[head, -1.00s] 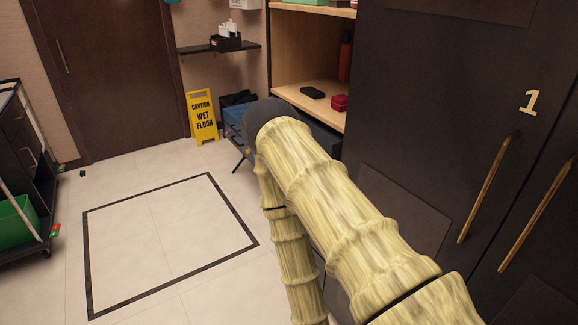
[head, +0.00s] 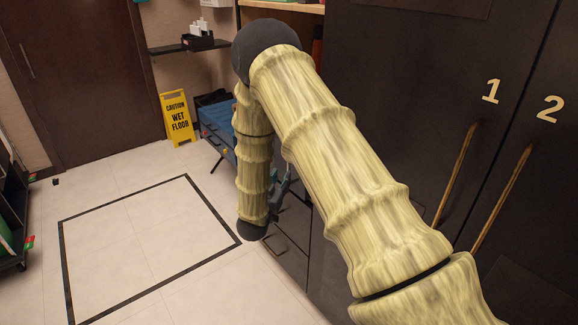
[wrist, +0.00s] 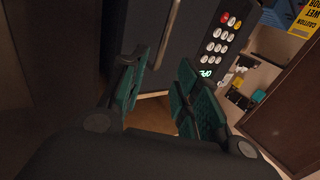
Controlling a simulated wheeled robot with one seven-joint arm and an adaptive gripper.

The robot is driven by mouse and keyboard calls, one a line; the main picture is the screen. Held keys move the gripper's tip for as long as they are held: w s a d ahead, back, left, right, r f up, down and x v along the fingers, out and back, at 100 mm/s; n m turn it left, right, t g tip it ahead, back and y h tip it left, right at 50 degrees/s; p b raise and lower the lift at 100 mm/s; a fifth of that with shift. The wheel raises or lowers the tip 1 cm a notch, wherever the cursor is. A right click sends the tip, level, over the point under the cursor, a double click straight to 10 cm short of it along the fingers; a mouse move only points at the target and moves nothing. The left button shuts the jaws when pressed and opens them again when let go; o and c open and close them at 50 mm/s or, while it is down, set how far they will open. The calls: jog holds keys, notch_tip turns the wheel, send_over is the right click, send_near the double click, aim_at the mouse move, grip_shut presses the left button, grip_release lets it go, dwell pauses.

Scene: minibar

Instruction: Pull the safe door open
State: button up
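In the wrist view, the dark safe door (wrist: 188,42) is in front of my gripper (wrist: 163,66). Its bar handle (wrist: 161,36) shows at the top, just beyond the fingertips. A keypad (wrist: 220,38) with white keys and a green lit display is to the right of the handle. My gripper's two teal-padded fingers stand apart with nothing between them, so it is open and apparently not touching the handle. In the head view, my arm hides the safe and most of my gripper.
A dark cabinet (head: 390,90) with long brass handles stands at right. A wooden shelf (head: 285,10) is behind my arm. A yellow wet-floor sign (head: 177,118) and a blue-topped folding item (head: 217,120) stand at the back. The tiled floor (head: 140,240) at left is clear.

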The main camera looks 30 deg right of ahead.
jog(key=p+x, duration=0.1)
jog(key=x, duration=0.8)
jog(key=shift+f+p, duration=0.1)
jog(key=shift+p, duration=0.25)
jog(key=shift+c, duration=0.2)
grip_shut()
